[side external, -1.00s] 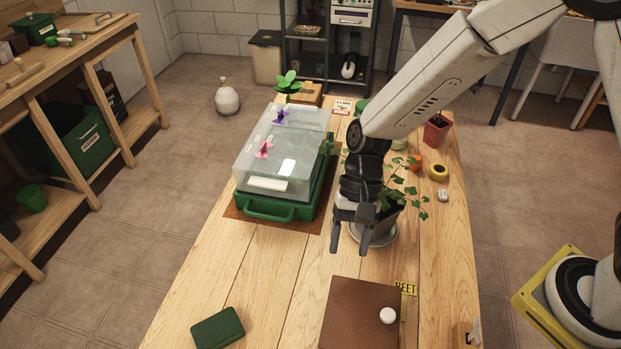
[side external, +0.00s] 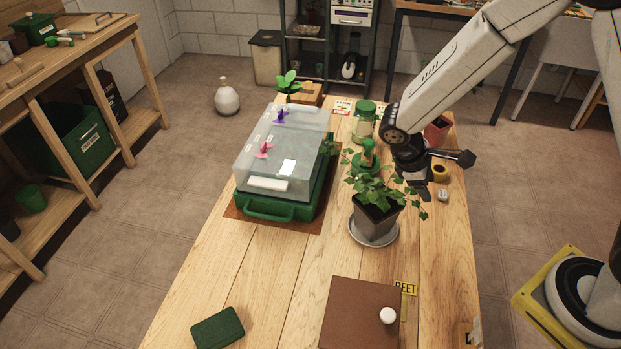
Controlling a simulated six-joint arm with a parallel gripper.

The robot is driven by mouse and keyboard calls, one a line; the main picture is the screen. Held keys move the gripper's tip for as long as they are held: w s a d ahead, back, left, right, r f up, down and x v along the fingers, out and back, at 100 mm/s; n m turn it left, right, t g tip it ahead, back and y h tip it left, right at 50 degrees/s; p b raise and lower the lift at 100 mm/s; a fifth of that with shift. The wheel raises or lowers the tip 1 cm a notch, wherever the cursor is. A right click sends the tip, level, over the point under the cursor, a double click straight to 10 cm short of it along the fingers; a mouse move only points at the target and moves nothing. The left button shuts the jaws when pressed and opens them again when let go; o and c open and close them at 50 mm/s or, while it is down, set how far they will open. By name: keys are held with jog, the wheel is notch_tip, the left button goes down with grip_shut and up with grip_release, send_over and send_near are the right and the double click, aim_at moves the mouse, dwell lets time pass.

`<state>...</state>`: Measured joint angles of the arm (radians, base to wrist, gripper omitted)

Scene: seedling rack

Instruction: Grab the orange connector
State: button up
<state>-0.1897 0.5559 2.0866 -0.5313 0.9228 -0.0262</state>
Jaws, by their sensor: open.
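The orange connector does not show now. The spot on the table where a small orange-red piece showed a second ago is covered by my gripper. My gripper (side external: 443,176) is open over the right side of the table, beyond and to the right of the potted ivy. One finger points right and the other points down toward the table. The yellow tape roll (side external: 440,171) shows between the fingers. I cannot tell the gripper's height above the table or whether it touches anything.
The ivy pot (side external: 377,218) on its saucer (side external: 361,238) stands left of my gripper. A green-topped jar (side external: 365,124), a green object (side external: 367,157) and a red pot (side external: 436,131) are close by. A covered propagator (side external: 275,210) stands left; a brown box (side external: 357,315) is in front.

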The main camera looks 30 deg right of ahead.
jog(key=w+d+r+n+t+h, duration=0.7)
jog(key=w+d+n+t, duration=0.5)
jog(key=n, duration=0.6)
notch_tip(320, 180, down, 10)
jog(key=d+g+y, duration=0.1)
jog(key=shift+w, duration=0.4)
jog(key=shift+d+f, duration=0.1)
jog(key=shift+f, duration=0.05)
jog(key=shift+f, duration=4.05)
jog(key=shift+w+d+f+g+y, duration=0.15)
jog(key=shift+w+d+g+y, duration=0.2)
jog(key=shift+d, duration=0.1)
jog(key=shift+x, duration=3.1)
